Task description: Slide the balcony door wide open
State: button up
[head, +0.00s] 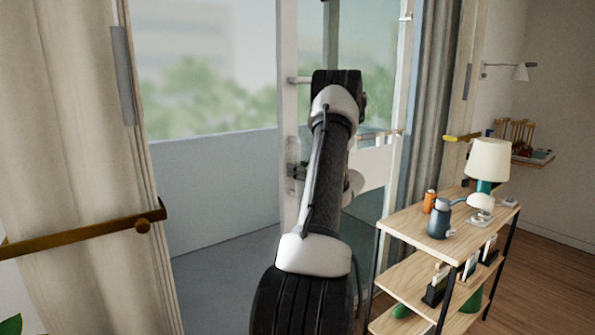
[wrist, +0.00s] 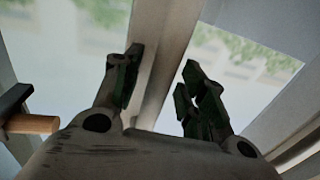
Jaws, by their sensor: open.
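The balcony door has a pale frame and glass; its upright edge (head: 288,120) stands in the middle of the head view. To its left is a wide gap onto the balcony. A short pale peg (head: 300,80) sticks out from this edge; what it joins is hidden behind my arm. My gripper (head: 297,172) is mostly hidden by my arm, with dark finger parts close to the door edge. In the wrist view my gripper (wrist: 162,68) is open and empty. A pale upright (wrist: 172,50) shows beyond and between its fingers; I cannot tell whether they touch.
A beige curtain (head: 80,150) with a brass rail (head: 90,230) hangs at the left, a grey curtain (head: 432,100) at the right. A wooden shelf (head: 400,225) with a lamp (head: 488,160) and bottles stands close to my arm's right. The balcony floor (head: 225,275) looks clear.

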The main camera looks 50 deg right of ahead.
jog(key=s, duration=1.2)
jog(key=shift+a, duration=0.25)
jog(key=shift+w, duration=0.15)
